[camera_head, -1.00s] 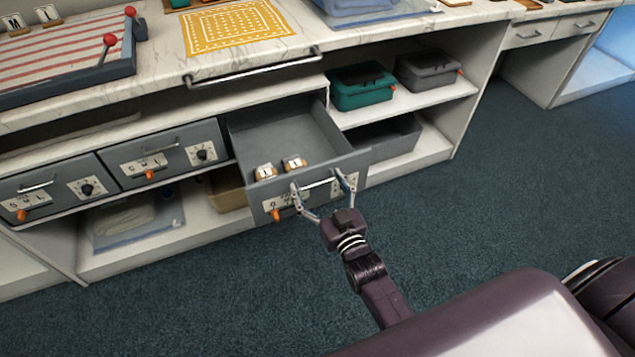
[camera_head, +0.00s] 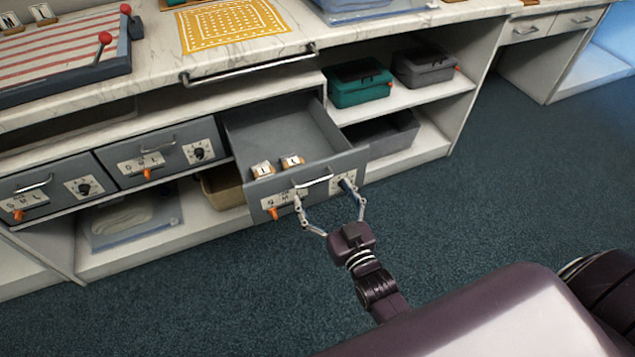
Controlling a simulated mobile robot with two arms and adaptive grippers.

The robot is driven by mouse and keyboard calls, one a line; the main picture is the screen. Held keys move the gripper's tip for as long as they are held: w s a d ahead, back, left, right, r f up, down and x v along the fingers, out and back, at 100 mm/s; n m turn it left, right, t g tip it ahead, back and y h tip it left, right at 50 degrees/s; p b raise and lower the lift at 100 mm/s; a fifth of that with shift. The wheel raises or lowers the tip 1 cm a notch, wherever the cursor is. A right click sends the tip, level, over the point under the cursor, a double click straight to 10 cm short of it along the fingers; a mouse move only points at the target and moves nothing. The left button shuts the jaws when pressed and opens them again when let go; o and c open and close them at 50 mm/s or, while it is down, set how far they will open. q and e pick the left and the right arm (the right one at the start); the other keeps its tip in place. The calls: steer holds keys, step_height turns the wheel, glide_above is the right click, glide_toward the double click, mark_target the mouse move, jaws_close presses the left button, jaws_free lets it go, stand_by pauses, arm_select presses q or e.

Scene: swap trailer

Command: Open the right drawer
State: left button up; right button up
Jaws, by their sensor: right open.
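The right drawer (camera_head: 247,133) is grey and stands pulled out of the counter. Two small lettered blocks (camera_head: 277,166) lie inside near its front. Its front has a silver bar handle (camera_head: 313,181), a label, a dial and an orange latch (camera_head: 273,214). My right gripper (camera_head: 329,199) is open just in front of the drawer, its fingers spread to either side of the handle. I cannot tell whether the fingertips touch the front. My left gripper is not in view.
Two closed grey drawers (camera_head: 118,152) sit to the left. A green box (camera_head: 358,94) and a grey box (camera_head: 423,72) stand on the shelf to the right. A handle bar (camera_head: 250,69) runs along the counter edge above. The carpet (camera_head: 470,220) is clear.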

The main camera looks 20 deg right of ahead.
steer(key=s, duration=0.7)
steer(key=shift+s+d, duration=0.15)
steer(key=shift+d, duration=0.05)
